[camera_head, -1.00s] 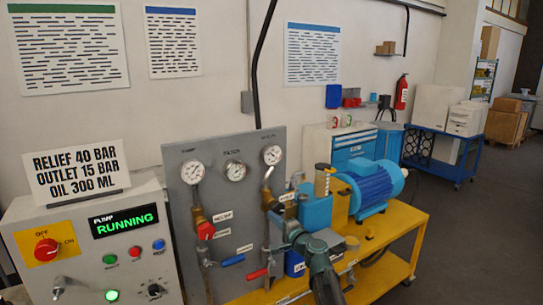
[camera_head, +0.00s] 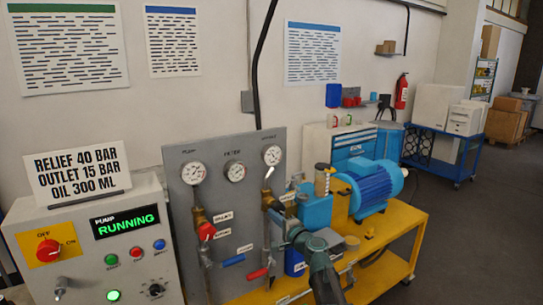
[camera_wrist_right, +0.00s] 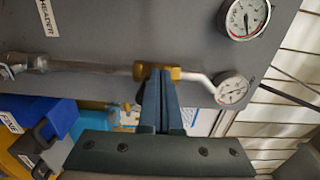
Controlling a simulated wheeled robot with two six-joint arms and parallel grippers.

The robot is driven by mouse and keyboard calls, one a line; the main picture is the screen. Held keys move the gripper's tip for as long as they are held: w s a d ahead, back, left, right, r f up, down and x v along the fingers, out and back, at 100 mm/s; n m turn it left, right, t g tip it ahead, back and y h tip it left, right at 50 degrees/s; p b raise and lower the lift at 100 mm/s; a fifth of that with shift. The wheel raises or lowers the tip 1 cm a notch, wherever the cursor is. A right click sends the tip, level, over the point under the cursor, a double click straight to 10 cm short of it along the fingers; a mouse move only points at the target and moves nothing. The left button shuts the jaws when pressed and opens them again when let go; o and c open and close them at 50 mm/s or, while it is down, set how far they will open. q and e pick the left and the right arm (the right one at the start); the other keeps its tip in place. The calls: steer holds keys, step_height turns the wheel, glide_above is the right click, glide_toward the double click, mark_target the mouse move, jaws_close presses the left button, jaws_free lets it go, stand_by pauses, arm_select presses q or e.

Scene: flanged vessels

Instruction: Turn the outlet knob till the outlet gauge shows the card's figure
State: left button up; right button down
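The card (camera_head: 78,172) on the control box reads "RELIEF 40 BAR, OUTLET 15 BAR, OIL 300 ML". The outlet gauge (camera_head: 272,155) is the rightmost of three dials on the grey panel. It also shows at the right of the wrist view (camera_wrist_right: 232,90), too small to read. My right gripper (camera_head: 277,213) reaches the brass outlet fitting (camera_head: 267,199) below that gauge. In the wrist view its fingers (camera_wrist_right: 160,78) lie close together over the brass fitting (camera_wrist_right: 176,73). They hide the outlet knob, so the grip on it does not show. My left gripper is out of view.
A red knob (camera_head: 206,231) sits under the pump gauge (camera_head: 194,173). Blue (camera_head: 233,261) and red (camera_head: 257,273) lever handles stick out low on the panel. The blue motor (camera_head: 370,187) stands on the yellow bench (camera_head: 405,240). The pump sign (camera_head: 126,221) reads RUNNING.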

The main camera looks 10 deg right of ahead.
steer(key=shift+a, duration=0.15)
steer(key=shift+s, duration=0.1)
steer(key=v, duration=0.6)
steer(key=shift+a, duration=0.15)
